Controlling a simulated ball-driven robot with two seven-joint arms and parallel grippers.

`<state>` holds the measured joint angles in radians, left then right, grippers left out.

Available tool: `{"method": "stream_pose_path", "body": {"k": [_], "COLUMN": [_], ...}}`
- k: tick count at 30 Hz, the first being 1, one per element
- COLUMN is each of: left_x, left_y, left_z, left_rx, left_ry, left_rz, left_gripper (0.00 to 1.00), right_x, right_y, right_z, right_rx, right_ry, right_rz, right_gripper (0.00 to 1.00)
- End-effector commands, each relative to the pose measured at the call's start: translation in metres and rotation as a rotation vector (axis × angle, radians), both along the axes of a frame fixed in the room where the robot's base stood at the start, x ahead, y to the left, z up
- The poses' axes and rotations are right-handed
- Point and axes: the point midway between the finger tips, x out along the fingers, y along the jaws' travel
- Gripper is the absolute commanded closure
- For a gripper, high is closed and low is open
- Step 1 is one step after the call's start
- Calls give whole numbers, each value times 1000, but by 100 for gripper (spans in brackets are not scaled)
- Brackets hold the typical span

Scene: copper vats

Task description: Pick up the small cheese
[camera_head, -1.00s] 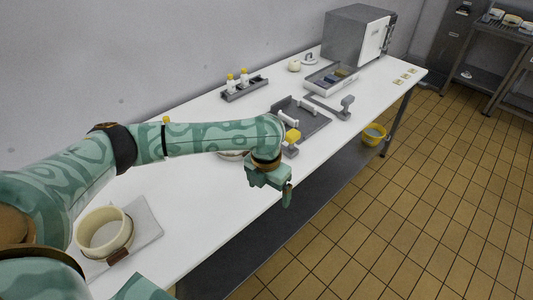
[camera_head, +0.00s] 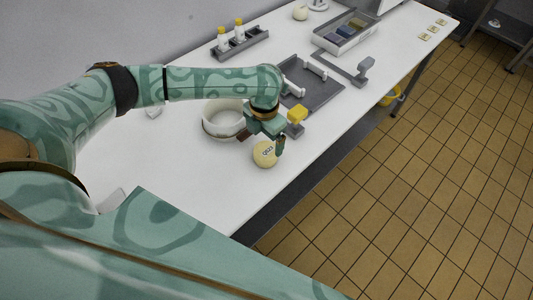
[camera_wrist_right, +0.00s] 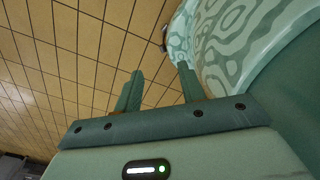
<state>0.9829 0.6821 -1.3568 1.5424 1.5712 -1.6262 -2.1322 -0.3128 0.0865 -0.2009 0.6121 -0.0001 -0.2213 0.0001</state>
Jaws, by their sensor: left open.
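A small round pale-yellow cheese (camera_head: 264,155) with dark marking on it sits on the white table near its front edge. My left gripper (camera_head: 267,144) is open and points down just above and over the cheese. One finger shows at the cheese's right side; the other is hard to make out. I cannot tell whether they touch it. Another small pale round thing (camera_head: 300,13) sits at the far back of the table. My right gripper (camera_wrist_right: 160,84) is open and empty, with tiled floor beyond it in the right wrist view.
A yellow-topped grey block (camera_head: 296,118) is close on the right. Behind are a grey tray (camera_head: 312,88), a bottle rack (camera_head: 241,45) and a box (camera_head: 346,33). Bare table lies in front.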

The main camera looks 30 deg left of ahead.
Motion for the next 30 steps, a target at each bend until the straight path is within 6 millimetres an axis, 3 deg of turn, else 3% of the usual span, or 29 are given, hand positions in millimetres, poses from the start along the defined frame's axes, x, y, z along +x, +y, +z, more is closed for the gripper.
{"method": "stream_pose_path", "body": {"k": [3,9,18,25,26,30], "left_x": [0,-1,-3,-2,-2,-2], "left_y": [0,-1,-5,-5,-5,-5], "left_z": [-21,-32,-77,-79,-79,-78], "left_rx": [0,-1,0,0,0,0], "left_ry": [2,1,2,-1,-1,-1], "left_rz": [1,0,1,0,0,0], "left_gripper": [9,9,9,9,14,53], "right_x": [4,16,10,10,9,8], "right_y": [-1,2,10,10,10,8], "right_z": [-8,-10,-26,-26,-25,-25], "right_rx": [-1,3,14,13,13,10], "right_ry": [-3,-22,-12,-10,-10,-8], "right_rz": [0,-2,-7,-7,-7,-5], "right_gripper": [60,60,60,60,60,60]}}
